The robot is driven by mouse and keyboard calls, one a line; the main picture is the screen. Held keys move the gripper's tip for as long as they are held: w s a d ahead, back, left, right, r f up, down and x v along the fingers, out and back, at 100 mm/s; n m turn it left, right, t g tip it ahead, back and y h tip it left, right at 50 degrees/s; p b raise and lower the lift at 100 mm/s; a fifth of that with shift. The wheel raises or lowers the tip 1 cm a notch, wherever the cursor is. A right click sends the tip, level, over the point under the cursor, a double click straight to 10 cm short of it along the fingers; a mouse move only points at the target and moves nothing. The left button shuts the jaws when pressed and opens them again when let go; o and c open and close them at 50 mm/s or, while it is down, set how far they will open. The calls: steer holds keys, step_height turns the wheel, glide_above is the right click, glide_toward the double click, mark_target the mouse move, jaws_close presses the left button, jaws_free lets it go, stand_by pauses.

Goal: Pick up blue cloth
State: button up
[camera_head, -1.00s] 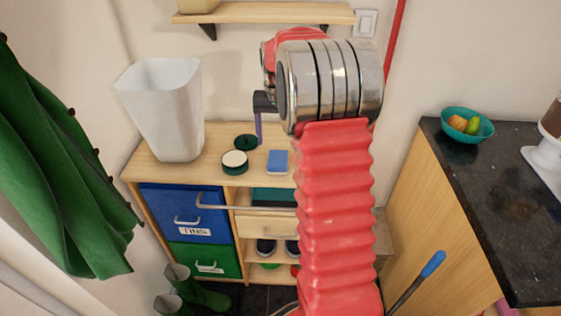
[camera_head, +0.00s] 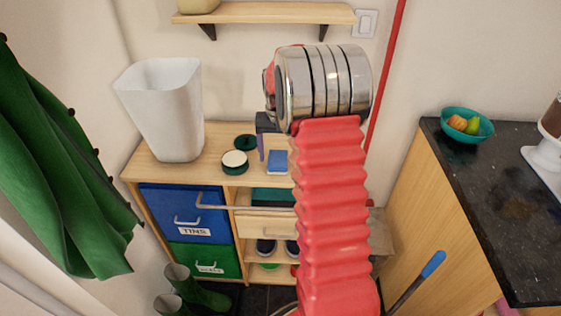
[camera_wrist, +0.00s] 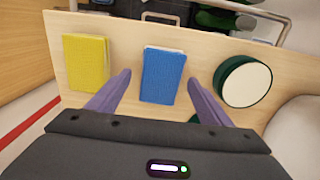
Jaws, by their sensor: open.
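The blue cloth (camera_head: 278,161) lies flat on the wooden cabinet top, just right of a round tin. In the wrist view the blue cloth (camera_wrist: 163,76) shows between my two purple fingers, a little beyond them. My gripper (camera_wrist: 159,77) is open and empty, pointing toward the cabinet top. In the head view my gripper (camera_head: 262,148) shows only in part beside the blue cloth, with my red arm hiding what lies to the right. Its exact height above the cloth cannot be told.
A yellow cloth (camera_wrist: 87,62) lies left of the blue one in the wrist view. A green tin with a white top (camera_wrist: 243,81) is on its right. A white bin (camera_head: 165,108) stands at the cabinet's left end. A wall shelf (camera_head: 264,13) is above.

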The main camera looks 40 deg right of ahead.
mark_target(278, 158)
steer(key=shift+f, duration=0.5)
steer(key=shift+c, duration=0.2)
steer(key=c, duration=1.2)
steer(key=shift+r, duration=0.1)
step_height(278, 158, up, 10)
steer(key=shift+f, duration=0.1)
